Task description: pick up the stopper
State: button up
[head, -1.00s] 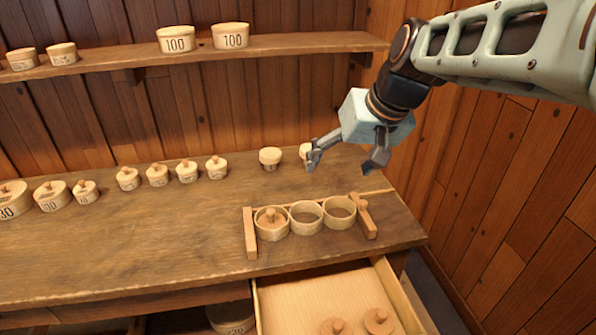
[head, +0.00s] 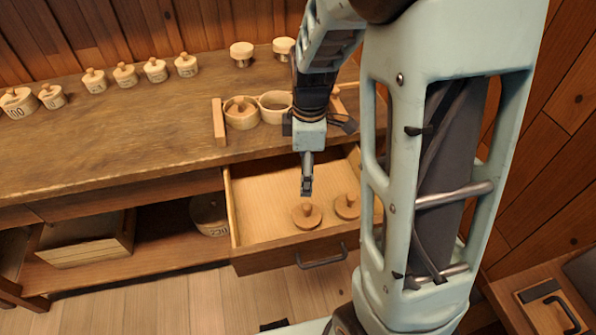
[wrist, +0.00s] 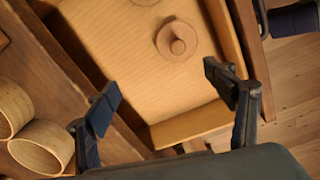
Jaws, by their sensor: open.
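Two round wooden stoppers with knobs lie in the open drawer (head: 262,200): a left stopper (head: 306,217) and a right stopper (head: 346,207). The wrist view shows one stopper (wrist: 186,50) whole and another (wrist: 145,2) cut off at the top edge. My gripper (head: 307,188) points down over the drawer, seen edge-on, just behind the left stopper in the head view. In the wrist view my gripper (wrist: 161,84) is open with nothing between its fingers.
The drawer front with its dark handle (head: 322,257) and side walls bound the space. The rack's empty rings (wrist: 42,147) are at the wrist view's lower left. Several lidded pots line the bench (head: 130,125). A large pot (head: 210,215) stands on the shelf left of the drawer.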

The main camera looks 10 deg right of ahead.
jog(key=n, duration=0.2)
send_over(307, 206)
jog(key=shift+g, duration=0.3)
notch_tip(307, 206, down, 4)
jog(key=shift+w+f, duration=0.1)
notch_tip(307, 206, down, 4)
jog(key=shift+r+b, duration=0.1)
jog(key=shift+b, duration=0.45)
jog(key=shift+f+b, duration=0.4)
jog(key=shift+f, duration=2.65)
jog(key=c, duration=1.3)
